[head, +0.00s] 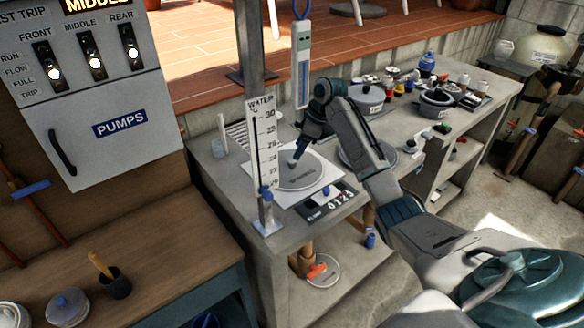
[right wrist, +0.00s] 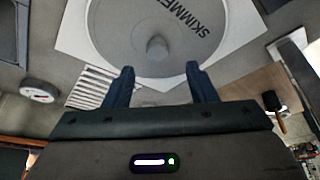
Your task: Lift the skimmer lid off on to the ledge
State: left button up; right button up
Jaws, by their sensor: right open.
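The skimmer lid (head: 312,180) is a round grey disc set in a white square plate (head: 262,184) on the grey concrete ledge (head: 210,172). In the right wrist view the lid (right wrist: 118,38) carries the word SKIMMER and a small grey knob (right wrist: 157,47) near its middle. My right gripper (head: 298,153) is over the lid. Its fingers (right wrist: 160,77) are apart and empty in the right wrist view, and the knob shows between and beyond their tips. I cannot tell the exact gap to the knob. My left gripper is not in view.
A slatted grille (head: 238,133) is behind. Pots (head: 367,98) and small bottles crowd the ledge further right. A grey post rises behind the gauge.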

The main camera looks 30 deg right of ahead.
aim_at(292, 160)
jog(key=p+x, duration=0.2)
jog(key=x, duration=0.2)
jog(key=shift+w+f, duration=0.2)
jog(key=shift+f, duration=0.55)
jog(key=shift+w, duration=0.1)
grip_shut()
